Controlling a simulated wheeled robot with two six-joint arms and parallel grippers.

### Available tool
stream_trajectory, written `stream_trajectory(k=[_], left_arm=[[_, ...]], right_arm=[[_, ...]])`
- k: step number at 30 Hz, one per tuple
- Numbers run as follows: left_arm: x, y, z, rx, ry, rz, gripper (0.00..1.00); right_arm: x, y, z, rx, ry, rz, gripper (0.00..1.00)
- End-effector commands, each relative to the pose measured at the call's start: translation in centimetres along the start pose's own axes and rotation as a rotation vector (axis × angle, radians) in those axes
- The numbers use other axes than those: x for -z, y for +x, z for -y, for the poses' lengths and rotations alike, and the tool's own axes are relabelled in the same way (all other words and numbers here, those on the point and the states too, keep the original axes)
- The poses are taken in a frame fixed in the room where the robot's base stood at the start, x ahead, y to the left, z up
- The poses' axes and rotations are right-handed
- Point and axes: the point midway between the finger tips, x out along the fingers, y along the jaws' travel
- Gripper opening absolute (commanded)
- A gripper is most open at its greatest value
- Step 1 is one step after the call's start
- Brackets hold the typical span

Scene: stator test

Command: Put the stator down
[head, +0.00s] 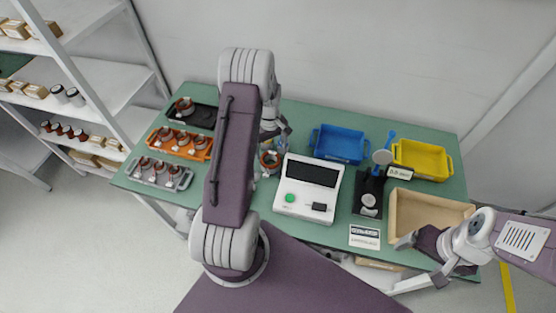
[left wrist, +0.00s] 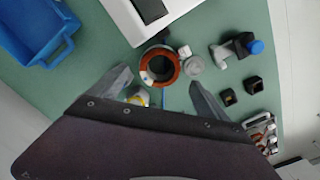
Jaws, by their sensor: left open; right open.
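A stator (left wrist: 160,67), a dark ring with copper windings, stands on the green table in the left wrist view, just beyond and between the fingertips of my left gripper (left wrist: 158,92). My left gripper is open, with a finger off to each side of the stator. In the head view the stator (head: 269,160) shows just right of my left arm, beside the white tester (head: 306,189); my left gripper is mostly hidden by the arm there. My right gripper (head: 418,262) is open and empty at the table's front right.
Stators sit in black (head: 205,118), orange (head: 187,152) and grey (head: 183,181) trays at the left. A blue bin (head: 341,145), yellow bin (head: 424,158), black stand (head: 369,187) and tan box (head: 425,211) fill the right. Small parts lie near the stator.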

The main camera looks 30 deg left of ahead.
Motion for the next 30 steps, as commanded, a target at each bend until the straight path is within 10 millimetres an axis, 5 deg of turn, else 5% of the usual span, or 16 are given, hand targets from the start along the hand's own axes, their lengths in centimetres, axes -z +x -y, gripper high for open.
stream_trajectory(k=[15, 23, 30], left_arm=[[0.0, 4.3, 0.0, 0.001, 0.001, 0.001, 0.88], [0.2, 8.6, 0.0, 0.000, 0.001, 0.000, 0.88], [0.2, 9.1, 0.0, -0.001, 0.001, -0.001, 0.88]], right_arm=[[0.1, -1.4, 0.0, 0.000, 0.000, 0.000, 0.86], [0.3, -2.7, 0.1, 0.000, 0.000, 0.000, 0.86], [0.3, -2.6, 0.1, 0.000, 0.000, 0.000, 0.86]])
